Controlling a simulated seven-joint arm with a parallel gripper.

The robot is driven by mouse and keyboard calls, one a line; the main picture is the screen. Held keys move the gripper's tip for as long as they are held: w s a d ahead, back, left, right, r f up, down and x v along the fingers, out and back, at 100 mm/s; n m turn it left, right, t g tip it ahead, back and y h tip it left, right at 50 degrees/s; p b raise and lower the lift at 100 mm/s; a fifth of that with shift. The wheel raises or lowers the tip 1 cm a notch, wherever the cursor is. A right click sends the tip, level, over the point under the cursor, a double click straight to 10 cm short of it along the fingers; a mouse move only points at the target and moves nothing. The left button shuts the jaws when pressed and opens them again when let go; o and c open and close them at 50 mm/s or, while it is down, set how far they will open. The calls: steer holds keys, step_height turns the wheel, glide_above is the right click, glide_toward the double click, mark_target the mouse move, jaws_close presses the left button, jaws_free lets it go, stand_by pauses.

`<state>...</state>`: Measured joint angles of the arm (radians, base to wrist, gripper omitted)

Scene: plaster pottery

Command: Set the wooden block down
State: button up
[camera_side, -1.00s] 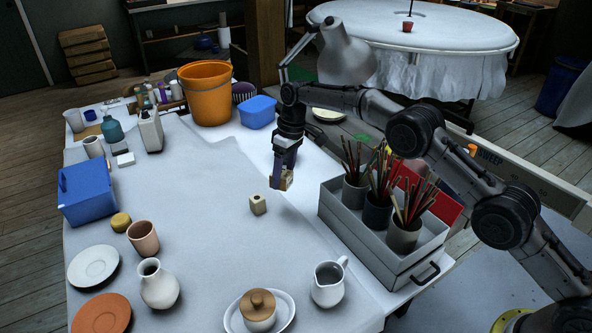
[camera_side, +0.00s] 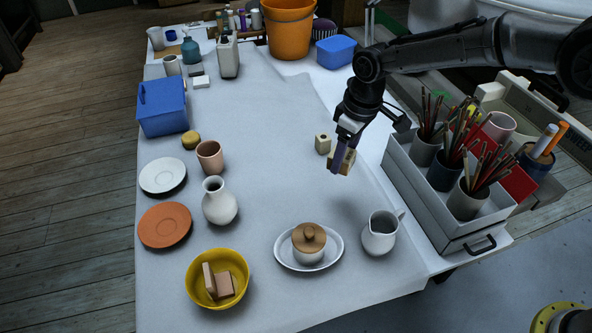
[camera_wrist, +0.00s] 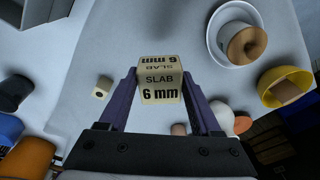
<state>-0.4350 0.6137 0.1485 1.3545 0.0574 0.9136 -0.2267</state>
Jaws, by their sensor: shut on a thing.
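My gripper (camera_side: 341,168) is shut on a pale wooden block (camera_side: 347,160), holding it above the white-covered table (camera_side: 290,195). In the wrist view, my gripper (camera_wrist: 165,95) has one purple finger on each side of the block (camera_wrist: 160,82), whose faces read "SLAB 6 mm". A second small pale block (camera_side: 322,143) with a dark spot stands on the table just behind and left of my gripper. It also shows at the left of the wrist view (camera_wrist: 103,88).
A white pitcher (camera_side: 379,238) and a lidded pot (camera_side: 309,247) on an oval dish stand in front. A grey brush caddy (camera_side: 427,205) is to the right. A yellow bowl (camera_side: 195,290) holds blocks. The cloth left of my gripper is clear.

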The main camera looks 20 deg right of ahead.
glide_toward(296, 173)
steer(key=s+r, duration=0.1)
steer(key=s+d+r, duration=0.1)
steer(key=s+r, duration=0.1)
steer(key=shift+s+d, duration=0.3)
steer(key=w+f, duration=0.1)
steer(key=w+a+f, duration=0.1)
steer(key=f, duration=0.1)
steer(key=w+f, duration=0.1)
steer(key=shift+w+a+f, duration=0.3)
steer(key=shift+a, duration=0.1)
jaws_close()
steer(key=shift+w+a+f, duration=0.2)
steer(key=shift+w+f, duration=0.2)
steer(key=shift+f, duration=1.7)
steer(key=shift+f, duration=0.2)
steer(key=o, duration=1.5)
jaws_free()
steer(key=shift+r, duration=0.1)
